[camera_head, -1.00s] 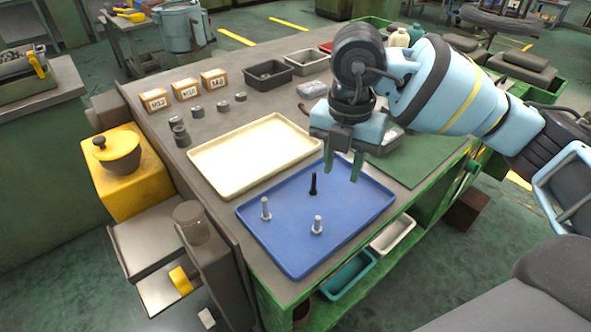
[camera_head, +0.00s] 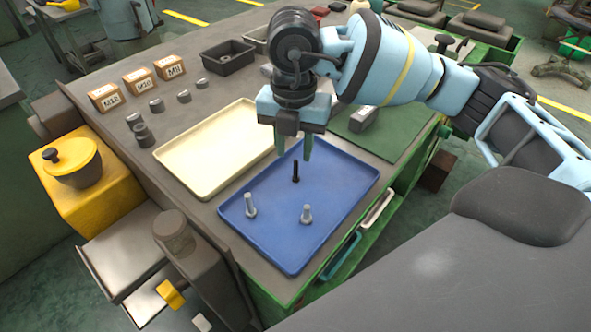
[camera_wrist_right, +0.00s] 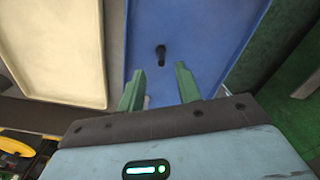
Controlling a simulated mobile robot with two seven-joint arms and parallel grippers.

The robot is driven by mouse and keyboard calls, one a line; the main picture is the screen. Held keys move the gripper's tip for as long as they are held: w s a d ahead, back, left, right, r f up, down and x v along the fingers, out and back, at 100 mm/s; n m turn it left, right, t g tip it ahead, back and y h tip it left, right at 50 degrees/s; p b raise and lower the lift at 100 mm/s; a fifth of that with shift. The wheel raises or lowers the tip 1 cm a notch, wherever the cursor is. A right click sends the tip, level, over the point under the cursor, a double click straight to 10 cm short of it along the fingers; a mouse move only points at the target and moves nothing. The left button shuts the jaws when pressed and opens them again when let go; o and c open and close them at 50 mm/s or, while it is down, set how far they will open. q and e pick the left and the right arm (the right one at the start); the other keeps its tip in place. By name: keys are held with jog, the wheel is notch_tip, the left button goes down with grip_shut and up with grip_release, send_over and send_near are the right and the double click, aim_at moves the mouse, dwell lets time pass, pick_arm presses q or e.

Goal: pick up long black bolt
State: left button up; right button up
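The long black bolt (camera_head: 295,172) stands upright on its head in the blue tray (camera_head: 330,215), toward the tray's back. Two silver bolts, one at the left (camera_head: 250,205) and one at the front (camera_head: 306,214), stand upright in the same tray. My right gripper (camera_head: 293,150) is open and empty, pointing down above the black bolt. In the right wrist view, the black bolt (camera_wrist_right: 161,54) shows beyond the green fingers (camera_wrist_right: 160,90), roughly in line with the gap between them and not touching them. My left gripper is not in view.
A cream tray (camera_head: 185,178) lies left of the blue tray. Several small metal parts (camera_head: 145,135) and labelled boxes (camera_head: 135,82) stand behind it. A dark bin (camera_head: 228,60) is at the back. A green mat (camera_head: 385,135) lies on the right.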

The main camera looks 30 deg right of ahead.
aim_at(296, 161)
jog(key=shift+d+f, duration=0.15)
jog(key=shift+f, duration=2.4)
grip_shut()
